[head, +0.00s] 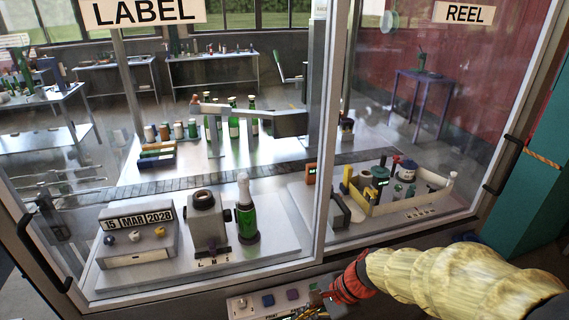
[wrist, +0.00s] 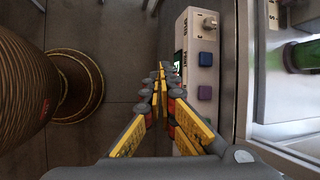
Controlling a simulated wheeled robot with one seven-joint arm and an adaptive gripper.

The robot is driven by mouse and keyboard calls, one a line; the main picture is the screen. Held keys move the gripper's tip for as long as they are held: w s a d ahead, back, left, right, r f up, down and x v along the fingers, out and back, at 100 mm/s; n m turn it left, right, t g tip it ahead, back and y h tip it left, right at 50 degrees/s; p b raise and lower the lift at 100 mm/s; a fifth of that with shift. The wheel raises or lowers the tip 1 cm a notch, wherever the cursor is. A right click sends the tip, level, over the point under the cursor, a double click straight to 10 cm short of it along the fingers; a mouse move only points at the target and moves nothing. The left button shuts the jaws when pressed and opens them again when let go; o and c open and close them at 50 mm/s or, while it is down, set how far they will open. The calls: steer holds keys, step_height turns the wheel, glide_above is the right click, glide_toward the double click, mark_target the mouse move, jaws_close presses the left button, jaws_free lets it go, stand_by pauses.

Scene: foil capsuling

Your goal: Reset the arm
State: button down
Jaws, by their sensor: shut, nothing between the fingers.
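My gripper (wrist: 160,75) is shut and empty in the wrist view, its yellow-padded fingers meeting at the tips. In the head view my gripper (head: 318,298) is small and partly cut off at the bottom edge, in front of a white control panel (head: 238,304). My arm comes in from the lower right in a pale yellow sleeve. In the wrist view the panel (wrist: 203,50) lies just right of the fingertips, with a blue and a purple button. I cannot tell whether the fingers touch it.
A glazed cabinet with LABEL (head: 145,12) and REEL (head: 467,13) signs stands ahead. Inside are a green bottle (head: 246,215), a date block (head: 138,220) and a tray (head: 395,207). A ribbed brown round object (wrist: 22,70) stands left in the wrist view, above open floor.

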steer(key=s+d+r+n+t+h, duration=0.2)
steer(key=s+d+r+n+h, duration=0.1)
steer(key=s+d+r+n, duration=0.3)
steer(key=s+d+r+n+t+h, duration=0.2)
steer(key=s+d+r+n, duration=0.5)
steer(key=r, duration=0.4)
steer(key=shift+d+r+h+b, duration=0.25)
steer(key=shift+d+h+b, duration=0.15)
steer(key=shift+b, duration=0.05)
stand_by(3.0)
steer(key=c, duration=2.3)
jaws_free()
